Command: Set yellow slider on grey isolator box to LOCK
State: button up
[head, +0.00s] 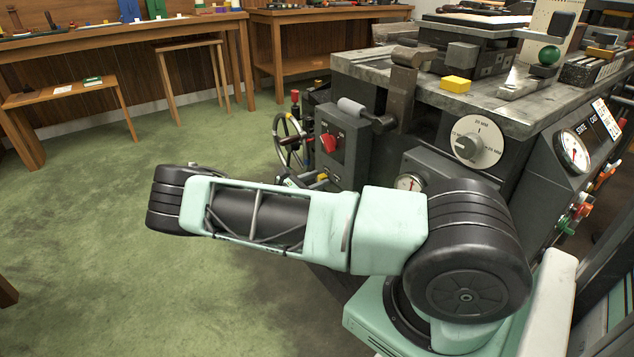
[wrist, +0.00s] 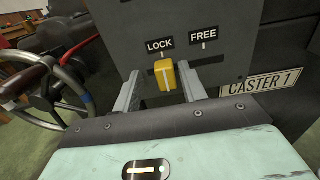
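The yellow slider (wrist: 165,75) stands out from the grey isolator box (wrist: 235,55) in the wrist view. It sits just below the LOCK label (wrist: 160,46), at the left end of its slot. The FREE label (wrist: 204,35) is farther right and no slider is under it. My gripper (wrist: 160,82) is open, with one finger on each side of the slider. A gap shows between the slider and the left finger, and a smaller one at the right finger.
In the head view, a red rotary switch (head: 329,142) and a round dial (head: 478,141) are on the machine.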

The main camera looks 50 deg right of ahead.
jog(key=p+v, duration=0.1)
jog(key=v, duration=1.6)
jog(key=shift+a, duration=0.2)
jog(key=s+a+r+m+y, duration=0.3)
jog(key=s+a+r+y, duration=0.3)
jog(key=a, duration=0.4)
jog(key=s+a+r+m+y, duration=0.35)
jog(key=s+a+y, duration=0.4)
jog(key=a, duration=0.35)
jog(key=s+a+r+t+y, duration=0.1)
jog(key=s+a+r+y, duration=0.1)
jog(key=s+a+r, duration=0.3)
jog(key=s+r+m+t+y, duration=0.1)
jog(key=s+r+t, duration=0.15)
jog(key=s, duration=0.45)
jog(key=s+a+r+t+y, duration=0.1)
jog(key=s+a+r+y, duration=0.15)
jog(key=s+r, duration=0.35)
notch_tip(320, 180, up, 24)
jog(key=p, duration=2.5)
jog(key=shift+s+h, duration=0.3)
jog(key=shift+h, duration=0.1)
jog(key=shift+g, duration=0.25)
